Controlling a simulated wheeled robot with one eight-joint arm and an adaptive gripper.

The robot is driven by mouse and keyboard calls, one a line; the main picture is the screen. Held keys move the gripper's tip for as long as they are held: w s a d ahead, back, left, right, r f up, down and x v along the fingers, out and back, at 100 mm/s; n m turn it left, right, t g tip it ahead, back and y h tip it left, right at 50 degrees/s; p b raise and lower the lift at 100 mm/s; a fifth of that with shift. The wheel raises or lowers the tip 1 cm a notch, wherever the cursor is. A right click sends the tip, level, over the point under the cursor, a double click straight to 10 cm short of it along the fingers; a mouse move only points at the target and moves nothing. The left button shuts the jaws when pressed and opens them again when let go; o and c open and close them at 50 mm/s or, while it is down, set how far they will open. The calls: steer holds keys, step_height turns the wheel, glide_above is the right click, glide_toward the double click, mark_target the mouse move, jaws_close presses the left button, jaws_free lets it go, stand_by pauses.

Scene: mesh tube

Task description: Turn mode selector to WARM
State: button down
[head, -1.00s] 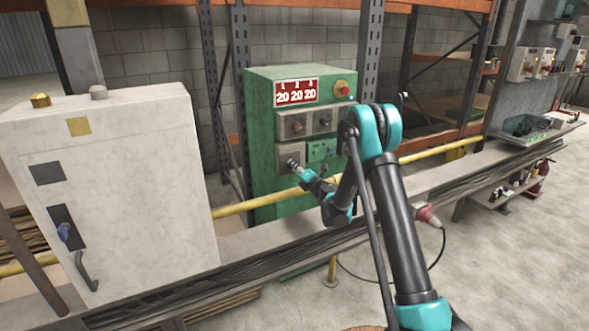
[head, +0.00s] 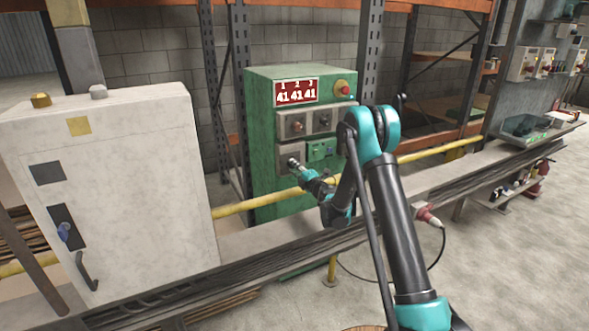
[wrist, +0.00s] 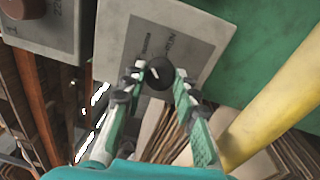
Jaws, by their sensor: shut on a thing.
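The green control cabinet (head: 262,130) stands behind the yellow rail, with a red display (head: 296,92) reading 41 41 41. The mode selector is a black round knob (wrist: 158,74) on a pale grey plate (wrist: 185,40) low on the cabinet's front. Small dark lettering sits beside the knob, too small to read surely, so I cannot tell which mode it points at. My gripper (wrist: 160,70) is shut on the knob, one finger on each side. In the head view my gripper (head: 295,165) is at the lower left plate, with the knob mostly hidden.
Two knobs sit on the upper plate (head: 308,123), and a red stop button (head: 342,88) is at the cabinet's top right. The yellow rail (head: 265,200) runs just below my gripper. A white cabinet (head: 125,180) stands at left.

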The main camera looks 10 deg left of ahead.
steer(key=c, duration=1.2)
jaws_free()
steer(key=shift+o, duration=0.2)
steer(key=v, duration=0.7)
steer(key=shift+s+d, duration=0.2)
steer(key=shift+s, duration=0.05)
